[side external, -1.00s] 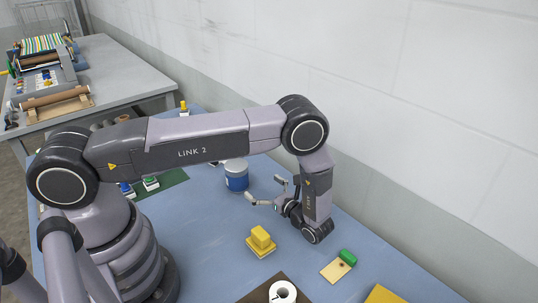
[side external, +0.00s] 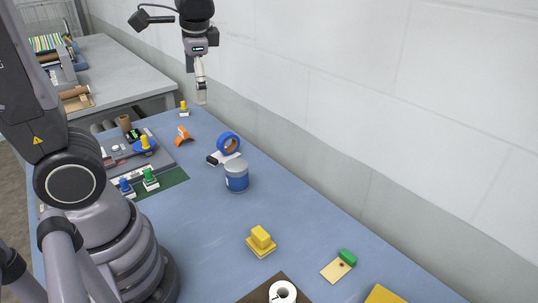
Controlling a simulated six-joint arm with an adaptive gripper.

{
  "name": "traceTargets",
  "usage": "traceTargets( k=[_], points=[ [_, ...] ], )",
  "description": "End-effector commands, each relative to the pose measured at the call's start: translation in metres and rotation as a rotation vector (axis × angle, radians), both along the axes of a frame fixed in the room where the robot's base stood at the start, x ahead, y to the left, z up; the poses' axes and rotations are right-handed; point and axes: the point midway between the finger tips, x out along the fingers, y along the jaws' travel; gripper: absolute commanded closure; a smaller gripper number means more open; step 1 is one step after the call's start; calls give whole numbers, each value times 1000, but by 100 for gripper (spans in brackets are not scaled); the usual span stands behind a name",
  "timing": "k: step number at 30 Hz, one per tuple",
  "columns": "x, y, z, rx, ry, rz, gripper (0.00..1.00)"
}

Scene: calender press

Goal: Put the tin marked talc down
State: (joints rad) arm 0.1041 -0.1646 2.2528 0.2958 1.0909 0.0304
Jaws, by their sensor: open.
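A round tin (side external: 237,176) with a blue band and a pale lid stands upright on the blue table. Any marking on it is too small to read, so I cannot tell whether it is the talc tin. My gripper (side external: 202,96) is raised high above the far end of the table, open and empty, with its fingers pointing down. It is well apart from the tin, above and beyond it.
A blue tape roll (side external: 228,143) stands just behind the tin. An orange piece (side external: 183,135) and a grey device with coloured knobs (side external: 118,147) are further left. A yellow block (side external: 261,238) sits nearer. The table right of the tin is clear.

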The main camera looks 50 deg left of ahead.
Motion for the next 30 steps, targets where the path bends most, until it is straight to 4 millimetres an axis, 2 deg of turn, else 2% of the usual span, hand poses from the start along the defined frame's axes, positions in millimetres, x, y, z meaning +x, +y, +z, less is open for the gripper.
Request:
traceTargets(
  k=[1, 3, 6, 10, 15, 30],
  points=[
    [-16, -2, 10, -52, -90, 39, 1],
    [-35, -8, 19, -126, -201, 86, 1],
    [-56, -15, 27, -212, -336, 141, 1],
    [-72, -23, 31, -288, -456, 186, 1],
    [-80, -26, 33, -326, -514, 207, 1],
    [-80, -26, 33, -326, -514, 206, 1]
  ],
)
